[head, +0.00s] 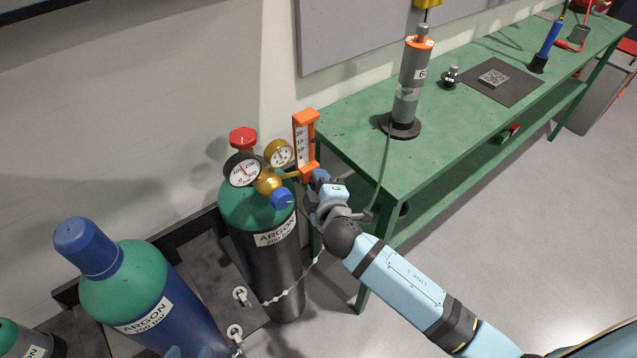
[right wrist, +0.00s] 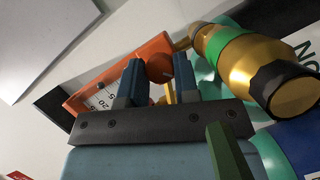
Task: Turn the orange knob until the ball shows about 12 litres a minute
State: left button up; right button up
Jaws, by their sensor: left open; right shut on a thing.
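The flowmeter (head: 301,143) is an orange frame around a white scale marked 20, 15 and 10, upright beside the gauges in the head view. It also shows tilted in the right wrist view (right wrist: 78,103), with its scale partly hidden. I cannot make out the ball in either view. My right gripper (head: 317,178) is at the flowmeter's lower end. In the right wrist view its blue fingers are shut on the round orange knob (right wrist: 159,68); the head view hides the knob. My left gripper (head: 189,353) shows only its blue fingertips at the bottom edge, apart and empty.
The gold regulator (head: 267,184) with two gauges, a red knob (head: 243,138) and a blue knob (head: 283,198) sits on the chained argon cylinder (head: 270,265). A blue cylinder (head: 165,310) stands left. The green bench (head: 355,125) with a grey cylinder (head: 411,80) stands close behind my right arm.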

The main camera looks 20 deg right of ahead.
dwell(0.4)
pick_arm(q)
jog(key=shift+r, duration=0.1)
pick_arm(e)
jog(key=o, duration=0.9)
jog(key=shift+o, duration=0.2)
jog(key=shift+s+f, duration=0.1)
jog(key=shift+f, duration=0.05)
